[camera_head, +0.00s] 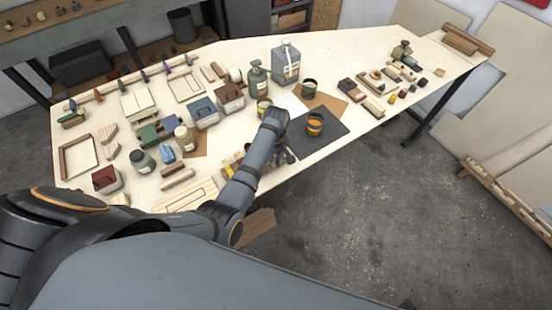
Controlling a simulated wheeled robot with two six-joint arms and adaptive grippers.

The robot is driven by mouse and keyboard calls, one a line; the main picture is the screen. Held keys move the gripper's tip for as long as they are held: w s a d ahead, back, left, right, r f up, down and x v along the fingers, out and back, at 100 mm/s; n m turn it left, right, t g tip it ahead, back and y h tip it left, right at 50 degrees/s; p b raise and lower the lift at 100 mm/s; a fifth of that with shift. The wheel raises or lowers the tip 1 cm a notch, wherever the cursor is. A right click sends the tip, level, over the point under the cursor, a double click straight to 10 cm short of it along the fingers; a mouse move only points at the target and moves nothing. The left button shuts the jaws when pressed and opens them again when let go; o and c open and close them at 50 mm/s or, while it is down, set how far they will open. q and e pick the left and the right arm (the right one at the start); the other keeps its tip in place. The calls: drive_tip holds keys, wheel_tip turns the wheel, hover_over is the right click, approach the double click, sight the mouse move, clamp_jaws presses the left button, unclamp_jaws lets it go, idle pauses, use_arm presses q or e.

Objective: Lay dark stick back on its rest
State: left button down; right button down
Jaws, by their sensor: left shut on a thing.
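My left arm reaches across the workbench, and my left gripper (286,154) is low over the left edge of a dark mat (322,142). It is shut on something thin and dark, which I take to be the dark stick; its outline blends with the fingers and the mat. I cannot make out the stick's rest clearly. An orange and dark pot (314,124) stands on the mat, just right of the gripper. My right gripper is out of view.
The plywood bench (225,58) is crowded on the left with bottles, blocks and frames. A yellow-topped pot (264,107) stands behind my wrist. Small wooden pieces lie left of the gripper. The mat's right part is clear.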

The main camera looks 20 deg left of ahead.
use_arm(q)
drive_tip(key=c, duration=1.3)
unclamp_jaws()
drive_tip(key=shift+r, duration=0.25)
wheel_tip(320, 180, up, 12)
drive_tip(key=shift+f, duration=0.25)
